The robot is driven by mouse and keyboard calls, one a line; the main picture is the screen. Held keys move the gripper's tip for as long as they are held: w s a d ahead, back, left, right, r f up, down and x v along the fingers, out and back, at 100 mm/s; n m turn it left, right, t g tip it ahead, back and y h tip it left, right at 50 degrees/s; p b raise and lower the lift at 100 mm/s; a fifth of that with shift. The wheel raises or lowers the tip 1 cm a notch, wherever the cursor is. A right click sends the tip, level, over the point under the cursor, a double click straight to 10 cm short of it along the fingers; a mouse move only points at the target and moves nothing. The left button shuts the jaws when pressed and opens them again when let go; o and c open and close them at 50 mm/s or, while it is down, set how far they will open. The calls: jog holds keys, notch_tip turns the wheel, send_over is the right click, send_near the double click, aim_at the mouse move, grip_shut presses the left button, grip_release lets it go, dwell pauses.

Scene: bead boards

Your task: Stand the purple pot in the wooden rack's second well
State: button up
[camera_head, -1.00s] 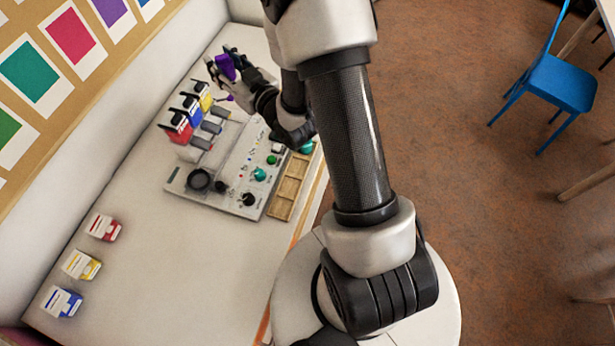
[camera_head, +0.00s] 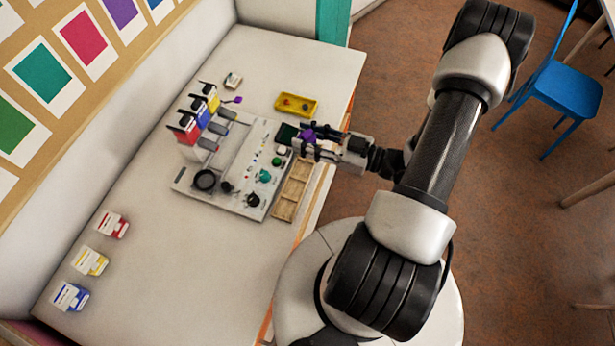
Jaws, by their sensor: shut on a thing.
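The purple pot (camera_head: 308,135) is held in my gripper (camera_head: 310,145) above the far right part of the grey board. My gripper is shut on it and reaches in from the right. The wooden rack (camera_head: 290,196) lies along the board's right edge, below and left of my gripper in the picture. Its nearer wells look empty. Its far end is partly hidden by my gripper, so I cannot tell what is there. The pot's height above the rack is hard to judge.
The grey board (camera_head: 235,202) carries a black ring (camera_head: 204,180), a teal pot (camera_head: 265,176) and red, blue and yellow dispensers (camera_head: 200,113). A yellow tray (camera_head: 296,104) lies behind my gripper. Several small cartons (camera_head: 91,262) stand at left.

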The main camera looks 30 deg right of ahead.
notch_tip(320, 180, down, 18)
jog(key=b, duration=0.4)
jog(key=shift+r+b, duration=0.1)
jog(key=shift+b, duration=0.3)
jog(key=shift+f, duration=0.2)
jog(key=o, duration=1.1)
jog(key=shift+r, duration=0.1)
